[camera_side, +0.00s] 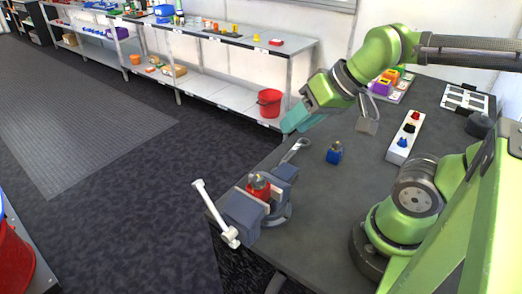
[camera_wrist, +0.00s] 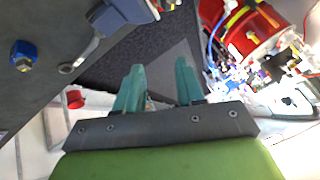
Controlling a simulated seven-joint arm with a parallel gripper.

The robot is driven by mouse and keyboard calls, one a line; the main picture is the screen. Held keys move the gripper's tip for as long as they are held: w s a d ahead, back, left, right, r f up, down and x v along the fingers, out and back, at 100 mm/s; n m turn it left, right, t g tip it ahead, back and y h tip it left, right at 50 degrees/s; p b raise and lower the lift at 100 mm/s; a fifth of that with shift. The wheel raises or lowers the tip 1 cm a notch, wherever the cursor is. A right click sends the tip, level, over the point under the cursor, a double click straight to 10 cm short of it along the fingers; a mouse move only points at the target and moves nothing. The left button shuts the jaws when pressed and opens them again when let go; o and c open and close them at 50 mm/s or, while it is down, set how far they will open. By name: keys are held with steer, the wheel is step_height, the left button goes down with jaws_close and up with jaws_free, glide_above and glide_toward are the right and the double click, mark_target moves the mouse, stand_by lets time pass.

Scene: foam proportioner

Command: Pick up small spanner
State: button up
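The small spanner (camera_side: 295,149) is a grey metal tool on the dark table, just behind the vise near the table's left edge. In the wrist view what looks like the spanner (camera_wrist: 84,56) lies at upper left, beside the vise. My gripper (camera_side: 290,128) is above the table's far left edge, higher than the spanner and apart from it. Its teal fingers (camera_wrist: 158,85) have a gap with nothing between them in the wrist view.
The blue-grey vise (camera_side: 243,212) holds a red part (camera_side: 258,187) and has a pale handle bar (camera_side: 214,213). A button box (camera_side: 403,140) is farther right. A red bucket (camera_side: 270,102) stands on the shelf behind.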

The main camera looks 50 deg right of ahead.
steer(key=shift+o, duration=0.2)
steer(key=shift+o, duration=0.8)
steer(key=m+g+h, duration=0.2)
steer(key=m+g, duration=0.5)
steer(key=m, duration=0.6)
glide_above(293, 150)
step_height(293, 150, down, 7)
steer(key=f, duration=1.1)
steer(key=shift+s+a+f, duration=0.1)
steer(key=shift+s+a, duration=0.05)
steer(key=shift+a, duration=0.2)
steer(key=shift+d+f, duration=0.2)
steer(key=shift+f, duration=1.1)
steer(key=shift+d+f, duration=0.15)
steer(key=shift+f, duration=1.1)
